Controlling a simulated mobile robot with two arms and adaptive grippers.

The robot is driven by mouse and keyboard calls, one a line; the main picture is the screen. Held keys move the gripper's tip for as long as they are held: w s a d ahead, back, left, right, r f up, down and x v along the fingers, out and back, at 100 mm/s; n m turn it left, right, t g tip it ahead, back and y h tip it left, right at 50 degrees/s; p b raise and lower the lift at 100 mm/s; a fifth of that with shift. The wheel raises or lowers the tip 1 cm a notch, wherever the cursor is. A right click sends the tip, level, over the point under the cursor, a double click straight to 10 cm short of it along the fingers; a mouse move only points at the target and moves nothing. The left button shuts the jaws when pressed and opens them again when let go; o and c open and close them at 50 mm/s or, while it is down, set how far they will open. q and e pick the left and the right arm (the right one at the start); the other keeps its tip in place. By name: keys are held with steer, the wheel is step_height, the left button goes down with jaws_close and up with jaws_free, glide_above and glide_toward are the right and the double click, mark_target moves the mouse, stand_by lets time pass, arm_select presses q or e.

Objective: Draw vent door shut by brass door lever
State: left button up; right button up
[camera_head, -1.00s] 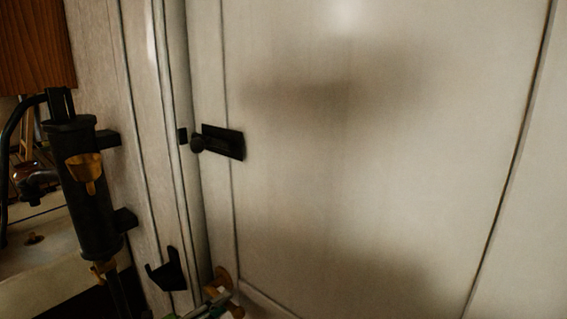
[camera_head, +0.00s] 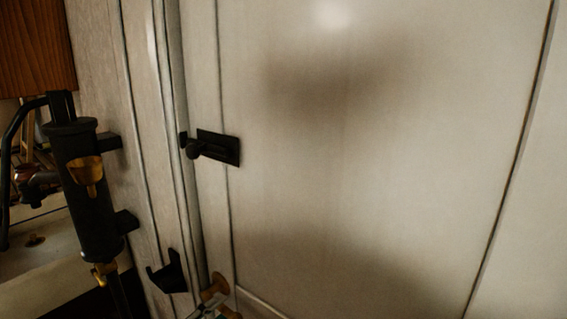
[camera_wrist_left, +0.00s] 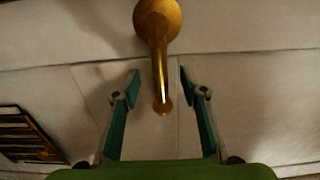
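The vent door (camera_head: 340,210) is a large pale panel. Its left edge is close beside the frame; I cannot tell whether it is fully closed. The brass door lever (camera_head: 215,287) shows low on the door's left side, partly cut off by the bottom edge. In the left wrist view, the lever (camera_wrist_left: 158,35) has a round base and a long stem pointing down between my fingers. My left gripper (camera_wrist_left: 159,88) is open, its fingers on either side of the stem with visible gaps. In the head view, only a bit of it shows at the bottom edge. My right gripper is not in view.
A black latch (camera_head: 220,147) sits on the door's left side. A black bracket (camera_head: 168,274) and a dark cylinder (camera_head: 85,190) with brass parts are on the wall to the left. A dark slatted grille (camera_wrist_left: 28,135) shows in the left wrist view.

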arm_select(q)
steer(key=v, duration=1.1)
steer(key=shift+b, duration=0.3)
